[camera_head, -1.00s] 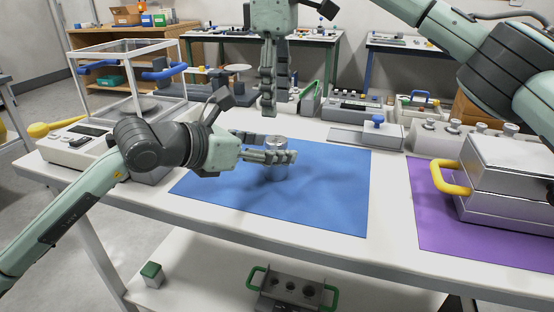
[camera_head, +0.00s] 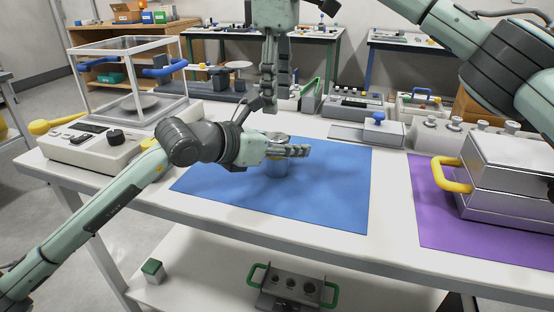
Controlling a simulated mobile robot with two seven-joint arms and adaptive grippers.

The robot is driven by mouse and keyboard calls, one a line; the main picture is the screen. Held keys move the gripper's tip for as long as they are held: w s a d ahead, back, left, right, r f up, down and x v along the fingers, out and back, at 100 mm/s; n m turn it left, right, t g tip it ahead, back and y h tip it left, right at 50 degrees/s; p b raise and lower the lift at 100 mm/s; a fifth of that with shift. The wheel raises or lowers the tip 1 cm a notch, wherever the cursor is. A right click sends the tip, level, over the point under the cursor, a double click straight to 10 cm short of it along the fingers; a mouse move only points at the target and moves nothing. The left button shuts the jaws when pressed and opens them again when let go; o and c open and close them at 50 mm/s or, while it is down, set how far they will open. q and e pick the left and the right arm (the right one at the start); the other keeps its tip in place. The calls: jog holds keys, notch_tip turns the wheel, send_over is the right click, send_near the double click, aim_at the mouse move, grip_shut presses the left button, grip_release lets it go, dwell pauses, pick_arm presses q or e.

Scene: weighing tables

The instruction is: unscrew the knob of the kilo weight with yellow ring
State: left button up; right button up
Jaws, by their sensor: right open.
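A metal cylindrical weight (camera_head: 276,170) stands on the blue mat (camera_head: 325,205). Its top shows just above my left gripper's near finger, and its middle is hidden. I cannot make out a yellow ring on it. My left gripper (camera_head: 287,149) lies level at the weight's upper part, with the near finger across its front. The far finger is mostly hidden, so I cannot tell whether the fingers press on the weight. My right gripper (camera_head: 267,98) points down above the weight, open and empty, with a gap below its fingertips.
A glass-walled balance (camera_head: 92,143) with blue handles stands at the left. A silver case (camera_head: 505,180) with a yellow handle sits on the purple mat (camera_head: 440,225) at the right. Metal weights (camera_head: 455,132) and boxes line the back edge. The blue mat's front and right are clear.

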aim_at(277, 136)
pick_arm(q)
grip_shut()
pick_arm(e)
jog(key=shift+c, duration=0.2)
jog(key=shift+c, duration=0.8)
jog(key=m, duration=0.4)
jog(key=shift+w+d+r, duration=0.15)
jog(key=shift+d+r, duration=0.05)
jog(key=shift+r, duration=0.1)
jog(key=m, duration=0.5)
jog(key=f, duration=0.8)
jog(key=shift+a, duration=0.2)
jog(key=shift+c, duration=0.5)
